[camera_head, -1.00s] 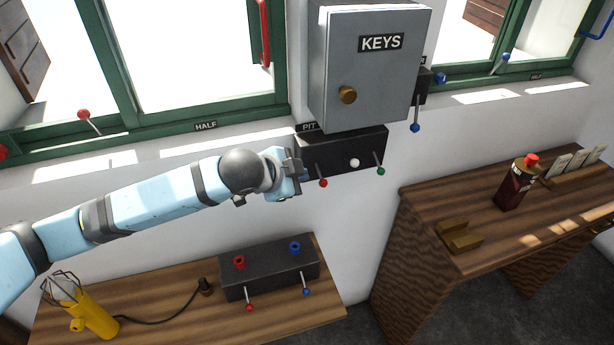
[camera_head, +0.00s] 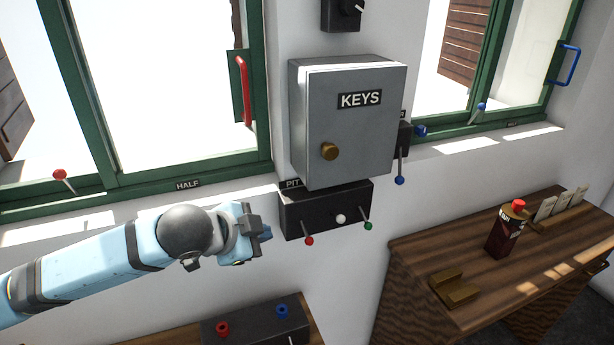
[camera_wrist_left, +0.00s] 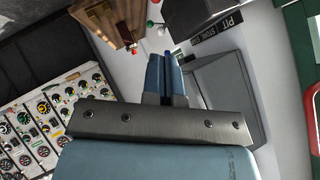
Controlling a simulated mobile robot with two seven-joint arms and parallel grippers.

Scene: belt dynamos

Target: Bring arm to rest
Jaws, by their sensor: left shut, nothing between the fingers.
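My left arm comes in from the left in the head view. Its gripper (camera_head: 262,232) is shut and empty, held in the air just left of the black PIT switch box (camera_head: 325,207), apart from it as far as I can tell. In the left wrist view the two blue fingers (camera_wrist_left: 164,75) lie close together with nothing between them. The PIT label also shows in that view, beside the fingers. My right gripper is in neither view.
A grey KEYS cabinet (camera_head: 347,125) hangs above the switch box. Green windows flank it. A black box with red and blue knobs (camera_head: 255,325) sits on the lower left table. A wooden desk (camera_head: 420,260) at the right holds a dark bottle (camera_head: 507,232).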

